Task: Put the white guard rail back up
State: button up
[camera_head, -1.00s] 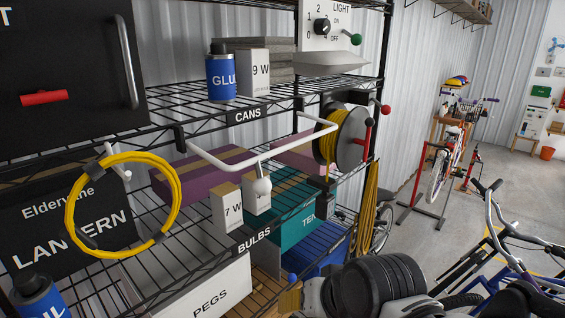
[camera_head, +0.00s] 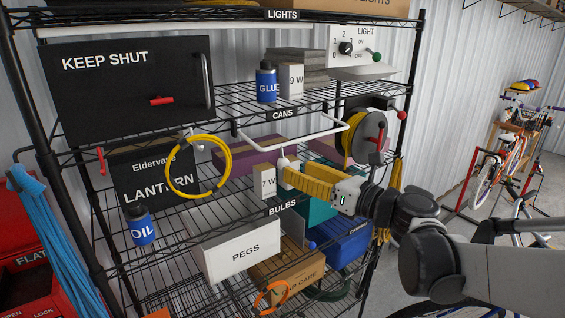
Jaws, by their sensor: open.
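The white guard rail (camera_head: 312,138) is a U-shaped bar at the front of the CANS shelf. It juts out from the shelf edge rather than standing upright along it. A white knob (camera_head: 283,161) hangs below the middle of its front bar. My gripper (camera_head: 284,176) has yellow fingers and reaches in from the right, its fingertips just under or beside the knob. It is open; whether the fingers touch the knob or straddle it I cannot tell. The fingers hide part of the shelf behind.
A 7 W bulb box (camera_head: 264,182) stands close left of my fingertips. A yellow ring (camera_head: 198,166) hangs further left. A cable reel (camera_head: 366,136) is to the right of the rail.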

aim_at(286, 165)
jog(key=x, duration=0.4)
jog(key=shift+s+a+r+p, duration=0.1)
jog(key=shift+a+r+p, duration=0.05)
jog(key=shift+p, duration=0.2)
jog(key=shift+w+a, duration=0.4)
jog(key=shift+w, duration=0.05)
jog(key=shift+s, duration=0.1)
grip_shut()
